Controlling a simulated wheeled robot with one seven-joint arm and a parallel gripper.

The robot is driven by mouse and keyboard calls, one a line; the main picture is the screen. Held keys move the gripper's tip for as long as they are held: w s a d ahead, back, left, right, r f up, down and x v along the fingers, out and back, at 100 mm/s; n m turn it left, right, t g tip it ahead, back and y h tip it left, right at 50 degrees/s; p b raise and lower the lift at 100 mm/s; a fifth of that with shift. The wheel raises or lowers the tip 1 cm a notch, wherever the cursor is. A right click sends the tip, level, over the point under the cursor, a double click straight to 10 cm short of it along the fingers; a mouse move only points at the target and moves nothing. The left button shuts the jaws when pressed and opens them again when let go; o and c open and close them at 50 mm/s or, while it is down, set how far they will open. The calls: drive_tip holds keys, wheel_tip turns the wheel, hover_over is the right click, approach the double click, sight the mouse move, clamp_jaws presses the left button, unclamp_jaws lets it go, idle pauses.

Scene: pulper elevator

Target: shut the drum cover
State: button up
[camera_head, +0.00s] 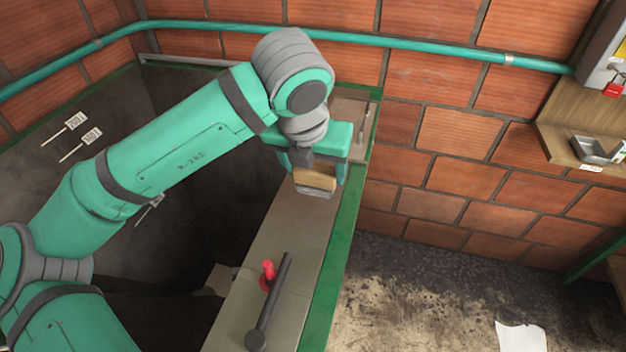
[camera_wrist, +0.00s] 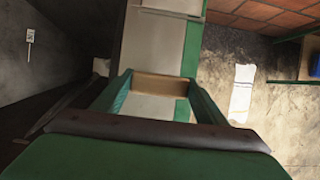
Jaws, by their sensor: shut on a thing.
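My gripper (camera_head: 314,172) is over the far part of a grey, green-edged machine ledge (camera_head: 290,220). Its fingers are shut on a wooden block with a grey underside (camera_head: 315,181), which looks like a brush. The block also shows between the fingers in the wrist view (camera_wrist: 178,86). I cannot tell whether it touches the ledge below. Left of the ledge is a dark open cavity (camera_head: 190,245), partly hidden by my arm. I cannot make out for sure which part is the drum cover. A red-knobbed lever (camera_head: 267,272) and a dark bar (camera_head: 270,305) are on the near ledge.
A teal pipe (camera_head: 430,46) runs along the brick wall behind. Small white tags (camera_head: 75,122) stick out at the left. A wooden shelf (camera_head: 570,130) with a metal tray (camera_head: 597,149) is at the right. White paper (camera_head: 521,336) lies on the stained floor, otherwise clear there.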

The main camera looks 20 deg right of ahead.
sight(314, 182)
drive_tip(key=shift+w+d+f, duration=0.1)
drive_tip(key=shift+w+f, duration=0.35)
drive_tip(key=shift+f, duration=0.05)
drive_tip(key=shift+w+f, duration=0.2)
drive_tip(key=shift+f, duration=0.8)
drive_tip(key=shift+w+f, duration=0.15)
drive_tip(key=shift+f, duration=0.8)
drive_tip(key=shift+f, duration=0.15)
drive_tip(key=o, duration=1.2)
